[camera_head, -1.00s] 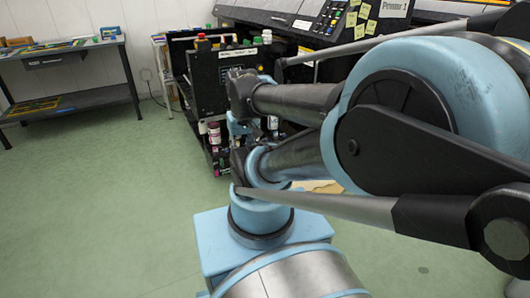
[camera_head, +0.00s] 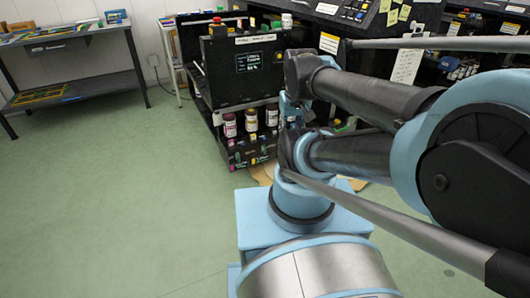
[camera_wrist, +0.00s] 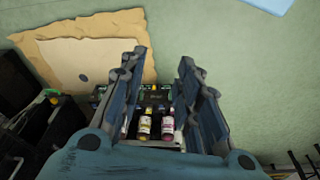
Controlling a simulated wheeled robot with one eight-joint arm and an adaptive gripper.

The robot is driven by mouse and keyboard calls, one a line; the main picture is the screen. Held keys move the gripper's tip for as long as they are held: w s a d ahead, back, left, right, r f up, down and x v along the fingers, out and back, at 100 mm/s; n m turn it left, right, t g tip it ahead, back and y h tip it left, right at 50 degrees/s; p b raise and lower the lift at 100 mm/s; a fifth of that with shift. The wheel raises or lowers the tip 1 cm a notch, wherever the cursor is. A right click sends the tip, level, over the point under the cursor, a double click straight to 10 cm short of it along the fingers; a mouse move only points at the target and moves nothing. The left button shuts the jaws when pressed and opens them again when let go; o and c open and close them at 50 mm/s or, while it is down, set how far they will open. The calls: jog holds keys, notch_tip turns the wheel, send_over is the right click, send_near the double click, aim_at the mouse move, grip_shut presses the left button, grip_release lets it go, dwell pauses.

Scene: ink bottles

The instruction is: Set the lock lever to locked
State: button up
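My gripper (camera_wrist: 163,58) is open in the wrist view, its two blue-grey fingers apart with nothing held between them. Behind the fingers are ink bottles with white labels, one yellowish (camera_wrist: 144,126) and one magenta (camera_wrist: 168,127). In the head view the black ink unit (camera_head: 215,72) has a small lit screen, and a row of ink bottles (camera_head: 251,121) stands on its lower shelf. My arm hides the right side of the unit and most of my gripper there. I cannot make out the lock lever or its setting in either view.
A red knob (camera_head: 217,20) and a white bottle (camera_head: 286,21) show at the top of the unit. A large black printer (camera_head: 340,28) stands behind. Torn brown cardboard (camera_wrist: 130,32) lies on the green floor. A grey workbench (camera_head: 75,42) is far left. The floor between is clear.

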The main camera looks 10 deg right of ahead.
jog(key=w+r, duration=0.5)
jog(key=w, duration=0.3)
jog(key=n+g, duration=0.2)
jog(key=n, duration=0.3)
send_over(265, 148)
notch_tip(265, 148, down, 39)
notch_tip(265, 148, down, 18)
jog(key=shift+d+r, duration=0.1)
jog(key=shift+r, duration=0.05)
